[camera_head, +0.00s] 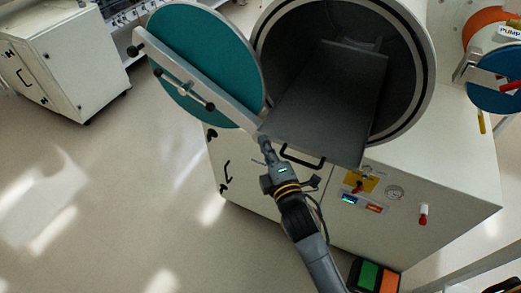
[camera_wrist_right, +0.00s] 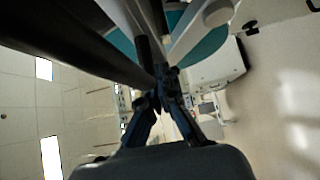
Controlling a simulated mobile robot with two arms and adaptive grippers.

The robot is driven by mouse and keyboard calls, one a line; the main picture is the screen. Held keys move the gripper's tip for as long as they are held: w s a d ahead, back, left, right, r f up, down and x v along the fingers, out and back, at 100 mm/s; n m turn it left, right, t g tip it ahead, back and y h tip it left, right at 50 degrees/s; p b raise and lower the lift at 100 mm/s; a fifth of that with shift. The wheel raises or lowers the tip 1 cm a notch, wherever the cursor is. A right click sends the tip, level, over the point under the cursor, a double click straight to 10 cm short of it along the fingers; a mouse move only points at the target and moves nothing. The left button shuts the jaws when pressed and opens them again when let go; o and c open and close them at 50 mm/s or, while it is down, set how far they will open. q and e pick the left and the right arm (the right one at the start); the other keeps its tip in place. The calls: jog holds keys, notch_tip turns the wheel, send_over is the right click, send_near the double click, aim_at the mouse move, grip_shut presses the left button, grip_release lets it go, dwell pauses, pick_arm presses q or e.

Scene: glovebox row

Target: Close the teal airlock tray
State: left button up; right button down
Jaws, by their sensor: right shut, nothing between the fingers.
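The airlock's round teal door (camera_head: 205,60) stands swung open at the left, with a pale bar and handle across it. The dark grey tray (camera_head: 325,105) sticks out of the round chamber (camera_head: 285,40), with a black handle (camera_head: 302,157) at its front edge. My right gripper (camera_head: 264,143) is shut and empty, close to the tray's front left corner and the lower end of the door's bar; I cannot tell whether it touches either. In the wrist view its fingers (camera_wrist_right: 163,78) meet below dark bars, with the teal door (camera_wrist_right: 207,45) behind. My left gripper is out of view.
A blue door (camera_head: 495,82) is at the far right. A white cart (camera_head: 70,65) stands upper left. The floor at left is clear.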

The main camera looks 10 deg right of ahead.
jog(key=w+d, duration=0.3)
jog(key=w, duration=0.2)
jog(key=w+d, duration=0.4)
jog(key=w, duration=0.1)
jog(key=w+d, duration=0.3)
jog(key=w, duration=0.2)
jog(key=shift+w+d+b, duration=0.2)
jog(key=shift+d+b, duration=0.05)
jog(key=shift+b, duration=0.1)
jog(key=shift+w+d, duration=0.25)
jog(key=shift+w, duration=0.15)
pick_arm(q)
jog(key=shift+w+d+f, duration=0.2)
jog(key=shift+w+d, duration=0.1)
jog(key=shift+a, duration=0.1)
